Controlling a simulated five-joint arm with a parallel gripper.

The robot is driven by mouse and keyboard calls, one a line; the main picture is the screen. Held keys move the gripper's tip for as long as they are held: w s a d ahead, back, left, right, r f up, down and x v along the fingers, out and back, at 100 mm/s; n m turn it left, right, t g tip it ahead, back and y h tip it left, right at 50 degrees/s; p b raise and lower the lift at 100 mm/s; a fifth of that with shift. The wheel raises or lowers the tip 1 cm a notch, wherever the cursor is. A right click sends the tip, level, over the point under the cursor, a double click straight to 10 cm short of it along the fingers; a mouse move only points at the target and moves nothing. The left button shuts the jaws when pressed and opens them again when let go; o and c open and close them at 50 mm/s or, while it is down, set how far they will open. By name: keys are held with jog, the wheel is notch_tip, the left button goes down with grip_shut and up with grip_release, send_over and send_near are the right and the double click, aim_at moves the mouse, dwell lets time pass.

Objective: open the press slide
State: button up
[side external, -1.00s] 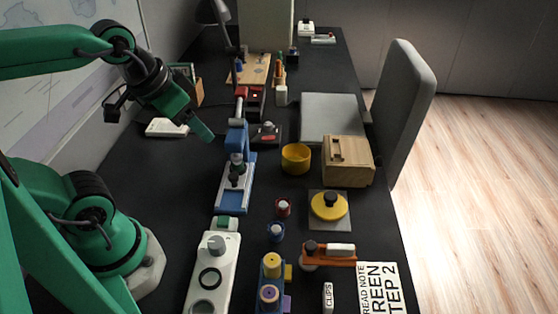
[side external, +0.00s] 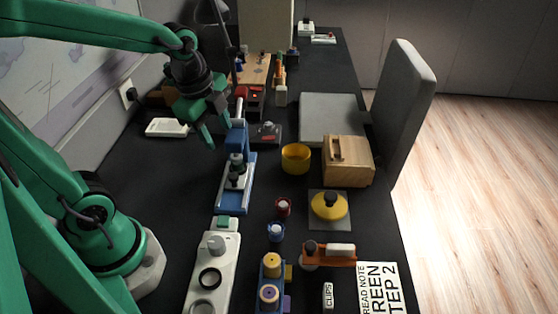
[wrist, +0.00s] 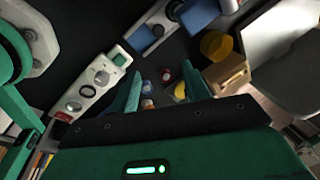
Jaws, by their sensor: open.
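The press is a blue frame (side external: 238,140) with an upright arm over a long blue base, standing mid-table in the side view. A pale plate with a dark knob (side external: 235,176) lies in its base, and I take this as the slide. In the wrist view the press base (wrist: 147,40) shows at the upper left of centre. My gripper (side external: 216,132) is open and empty, above the table just left of the press's upright and apart from the slide. Its two green fingers (wrist: 163,67) stand spread in the wrist view.
A white panel with a grey knob (side external: 216,244) stands in front of the press. A red device (side external: 255,100) is behind.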

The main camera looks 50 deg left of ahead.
jog(key=f+m, duration=0.2)
jog(key=m, duration=0.1)
jog(key=m+g, duration=0.3)
jog(key=m, duration=0.7)
send_over(233, 176)
notch_tip(233, 176, down, 5)
jog(key=shift+w+a+f, duration=0.1)
jog(key=shift+f, duration=0.1)
jog(key=shift+f, duration=0.1)
jog(key=shift+f, duration=3.8)
jog(key=shift+c, duration=0.5)
grip_shut()
